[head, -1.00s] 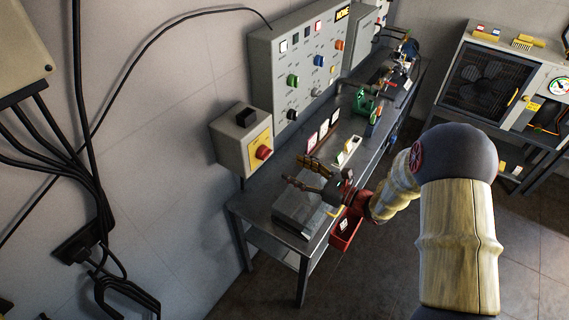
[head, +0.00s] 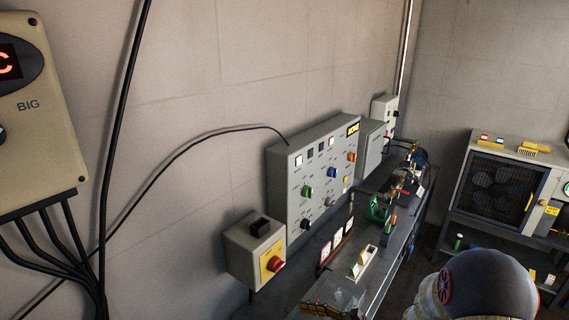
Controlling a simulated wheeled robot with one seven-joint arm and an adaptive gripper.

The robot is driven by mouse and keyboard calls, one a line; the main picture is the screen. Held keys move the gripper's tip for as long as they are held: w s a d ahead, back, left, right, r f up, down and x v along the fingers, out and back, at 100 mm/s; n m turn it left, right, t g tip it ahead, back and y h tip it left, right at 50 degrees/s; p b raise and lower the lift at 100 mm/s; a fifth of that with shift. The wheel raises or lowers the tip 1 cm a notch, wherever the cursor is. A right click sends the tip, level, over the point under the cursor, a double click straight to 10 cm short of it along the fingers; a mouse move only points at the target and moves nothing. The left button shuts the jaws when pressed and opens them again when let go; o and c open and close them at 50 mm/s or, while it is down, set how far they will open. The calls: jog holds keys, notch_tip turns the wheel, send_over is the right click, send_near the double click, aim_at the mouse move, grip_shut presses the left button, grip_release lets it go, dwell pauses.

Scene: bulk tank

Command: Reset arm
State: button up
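A grey control panel (head: 320,180) with coloured knobs is on the wall behind the bench. A box with a red knob (head: 252,250) is at its near end. A white tray (head: 362,265) and a green item (head: 378,210) stand on the bench. A fan cabinet (head: 503,188) is at right.

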jog(key=s+d+r+n+g+h, duration=0.2)
jog(key=s+d+n+g+h, duration=0.15)
jog(key=s+n, duration=0.5)
jog(key=s+d+r+n+g+h, duration=0.2)
jog(key=s+r+n+g+h, duration=0.25)
jog(key=s, duration=0.65)
jog(key=s+d+r+n+t+h, duration=0.2)
jog(key=d+r+n+t+h, duration=0.1)
jog(key=r, duration=0.4)
jog(key=s+d+r+n+t+h, duration=0.1)
jog(key=d+r+n+t+h, duration=0.2)
jog(key=r, duration=0.5)
jog(key=d+n+t, duration=0.1)
jog(key=n, duration=0.1)
jog(key=shift+s+d+r+n, duration=0.25)
jog(key=shift+s+n, duration=0.1)
jog(key=shift+n, duration=0.05)
jog(key=shift+c, duration=0.7)
